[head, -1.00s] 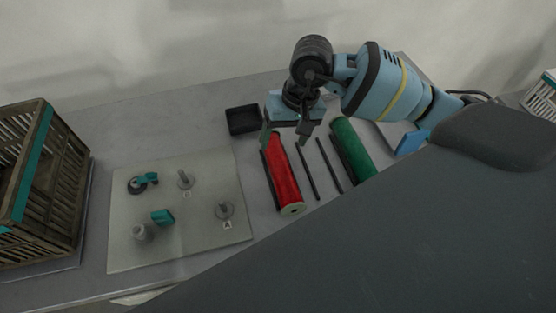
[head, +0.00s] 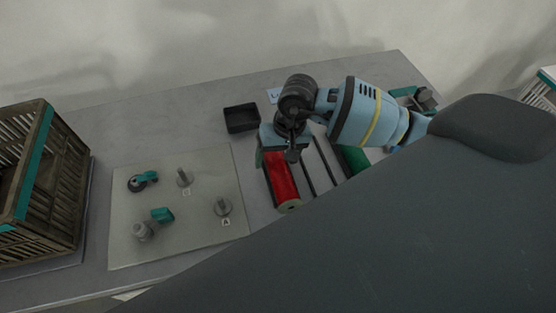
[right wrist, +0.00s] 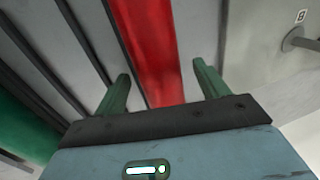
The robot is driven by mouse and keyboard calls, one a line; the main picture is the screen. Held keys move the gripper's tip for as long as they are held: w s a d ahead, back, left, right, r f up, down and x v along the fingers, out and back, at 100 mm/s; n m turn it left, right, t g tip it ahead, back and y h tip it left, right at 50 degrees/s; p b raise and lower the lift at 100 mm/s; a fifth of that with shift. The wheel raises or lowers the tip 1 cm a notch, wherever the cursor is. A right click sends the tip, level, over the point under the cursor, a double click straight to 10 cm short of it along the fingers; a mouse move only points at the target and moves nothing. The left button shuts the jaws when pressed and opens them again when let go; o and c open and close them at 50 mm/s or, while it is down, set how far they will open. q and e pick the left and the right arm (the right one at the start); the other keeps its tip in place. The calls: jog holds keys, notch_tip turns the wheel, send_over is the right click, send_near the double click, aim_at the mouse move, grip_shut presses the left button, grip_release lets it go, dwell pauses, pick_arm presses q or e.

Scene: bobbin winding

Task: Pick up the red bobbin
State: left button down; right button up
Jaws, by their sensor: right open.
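The red bobbin (head: 283,181) lies lengthwise on the table, its near end free and its far end hidden under my right gripper (head: 277,159). In the right wrist view the red bobbin (right wrist: 155,45) runs between the two open green fingers of my right gripper (right wrist: 158,85). The fingers are apart, one to each side of it, and I see no contact. I cannot tell how far above the bobbin the fingertips are. My left gripper is not in view.
A green bobbin (head: 354,158) lies to the right, partly hidden by my arm, with dark rods (head: 322,165) between. A pale board (head: 130,240) with pegs and teal parts is to the left. A black tray (head: 241,118) stands behind; a slatted crate (head: 60,190) stands far left.

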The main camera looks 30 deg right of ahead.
aim_at(275, 156)
jog(key=c, duration=1.2)
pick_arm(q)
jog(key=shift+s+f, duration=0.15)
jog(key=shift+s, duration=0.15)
pick_arm(e)
jog(key=shift+r, duration=0.2)
